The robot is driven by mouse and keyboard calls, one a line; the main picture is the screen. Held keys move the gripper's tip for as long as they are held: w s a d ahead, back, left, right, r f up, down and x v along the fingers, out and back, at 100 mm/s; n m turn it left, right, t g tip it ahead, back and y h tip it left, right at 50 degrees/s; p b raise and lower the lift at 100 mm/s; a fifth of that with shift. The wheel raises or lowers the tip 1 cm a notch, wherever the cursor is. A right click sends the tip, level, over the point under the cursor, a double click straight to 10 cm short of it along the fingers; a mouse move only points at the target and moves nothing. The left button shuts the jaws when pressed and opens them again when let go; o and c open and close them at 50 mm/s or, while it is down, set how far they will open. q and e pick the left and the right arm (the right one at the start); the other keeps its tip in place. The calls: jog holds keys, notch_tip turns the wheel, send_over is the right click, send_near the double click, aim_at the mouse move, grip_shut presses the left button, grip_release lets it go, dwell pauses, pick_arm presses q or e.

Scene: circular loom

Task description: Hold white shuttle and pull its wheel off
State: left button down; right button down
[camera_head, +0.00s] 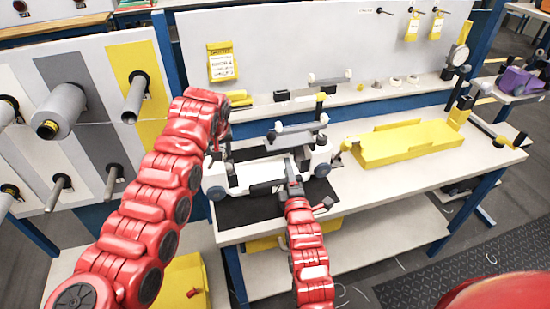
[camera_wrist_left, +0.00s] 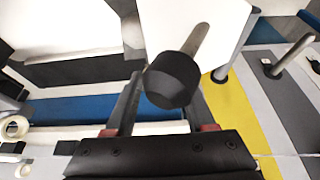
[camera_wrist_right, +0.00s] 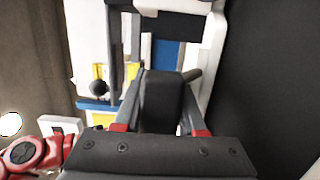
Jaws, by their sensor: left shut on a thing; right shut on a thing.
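The white shuttle (camera_head: 245,178) sits on the black mat (camera_head: 285,207) at the front of the workbench, with dark fittings on it. My right gripper (camera_head: 292,180) is at the shuttle's front; in the right wrist view its fingers (camera_wrist_right: 162,105) are shut on a dark block of the shuttle. My left gripper (camera_wrist_left: 158,105) is at the shuttle's left end, mostly hidden by my arm in the head view. In the left wrist view a black round part (camera_wrist_left: 172,80), looking like the wheel, sits between its fingers, with a white body (camera_wrist_left: 195,30) behind. I cannot tell whether it is still attached.
A yellow tray (camera_head: 405,145) lies to the right on the workbench (camera_head: 440,175). A panel with rolls and rods (camera_head: 65,105) stands at the left. Small parts (camera_head: 395,80) lie along the back ledge. Open bench lies right of the shuttle.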

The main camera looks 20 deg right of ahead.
pick_arm(q)
jog(key=shift+r, duration=0.1)
pick_arm(e)
jog(key=shift+f, duration=0.1)
pick_arm(q)
jog(key=shift+r, duration=2.15)
jog(key=shift+r, duration=0.15)
notch_tip(320, 180, up, 5)
jog(key=shift+f, duration=0.1)
pick_arm(e)
jog(key=shift+c, duration=2)
grip_release()
jog(key=shift+s, duration=0.1)
